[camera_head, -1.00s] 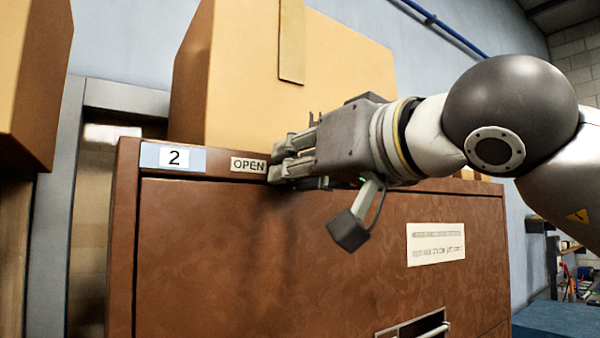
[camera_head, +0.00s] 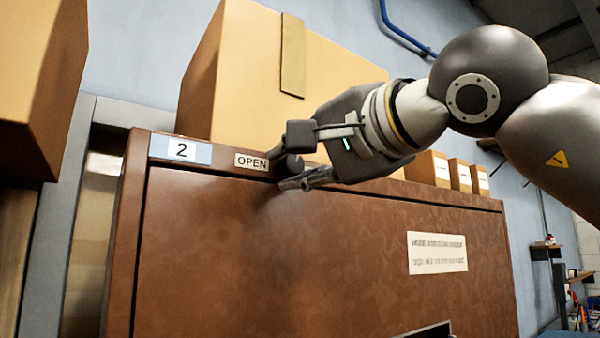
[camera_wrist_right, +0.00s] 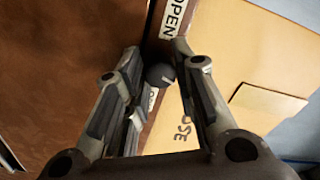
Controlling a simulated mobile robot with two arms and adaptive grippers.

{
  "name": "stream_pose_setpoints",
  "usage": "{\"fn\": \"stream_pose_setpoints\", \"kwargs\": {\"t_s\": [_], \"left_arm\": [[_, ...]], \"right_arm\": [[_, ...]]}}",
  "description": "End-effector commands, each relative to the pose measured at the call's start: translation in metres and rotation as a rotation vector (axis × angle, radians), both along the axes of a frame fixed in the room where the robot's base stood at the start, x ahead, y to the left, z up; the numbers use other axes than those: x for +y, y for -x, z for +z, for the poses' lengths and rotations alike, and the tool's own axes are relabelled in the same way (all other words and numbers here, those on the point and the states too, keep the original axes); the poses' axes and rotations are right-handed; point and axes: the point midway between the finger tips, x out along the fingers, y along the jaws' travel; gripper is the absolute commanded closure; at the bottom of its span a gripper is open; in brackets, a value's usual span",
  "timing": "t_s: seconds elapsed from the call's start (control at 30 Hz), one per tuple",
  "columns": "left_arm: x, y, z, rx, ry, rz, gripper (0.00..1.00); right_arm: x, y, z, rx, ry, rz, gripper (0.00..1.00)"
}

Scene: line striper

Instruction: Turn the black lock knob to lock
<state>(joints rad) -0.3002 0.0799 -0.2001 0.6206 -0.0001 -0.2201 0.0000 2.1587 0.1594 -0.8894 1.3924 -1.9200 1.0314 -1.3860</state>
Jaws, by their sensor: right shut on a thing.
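The black lock knob (camera_wrist_right: 160,74) is round and sits on the cabinet's top edge strip, between the fingers of my right gripper (camera_wrist_right: 157,80) in the wrist view. In the head view the knob (camera_head: 292,164) shows as a small dark shape beside the right gripper (camera_head: 298,172), which is shut on it. A white OPEN label (camera_head: 252,162) is just left of the knob; it also shows in the wrist view (camera_wrist_right: 174,18). On the knob's other side, a label ending in "OSE" (camera_wrist_right: 185,128) is partly hidden by a finger. My left gripper is out of view.
The brown cabinet (camera_head: 230,260) has a "2" label (camera_head: 181,150) and a paper notice (camera_head: 437,252). A large cardboard box (camera_head: 235,85) stands on top behind the gripper. Several small boxes (camera_head: 430,168) stand to the right. Another box (camera_head: 40,90) is at the left.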

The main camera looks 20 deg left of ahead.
Motion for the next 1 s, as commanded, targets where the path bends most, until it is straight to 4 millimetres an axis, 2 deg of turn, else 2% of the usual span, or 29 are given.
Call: {"fn": "stream_pose_setpoints", "kwargs": {"t_s": [0.1, 0.5, 1.0], "left_arm": [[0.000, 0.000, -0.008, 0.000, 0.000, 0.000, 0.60], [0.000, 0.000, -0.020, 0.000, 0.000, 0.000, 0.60], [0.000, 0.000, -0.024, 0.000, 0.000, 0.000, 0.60]], "right_arm": [[0.000, 0.000, -0.002, 0.084, -0.067, 0.000, 0.99], [0.000, 0.000, 0.000, 0.304, -0.238, -0.001, 0.99], [0.000, 0.000, 0.000, 0.385, -0.299, 0.000, 0.99]]}}
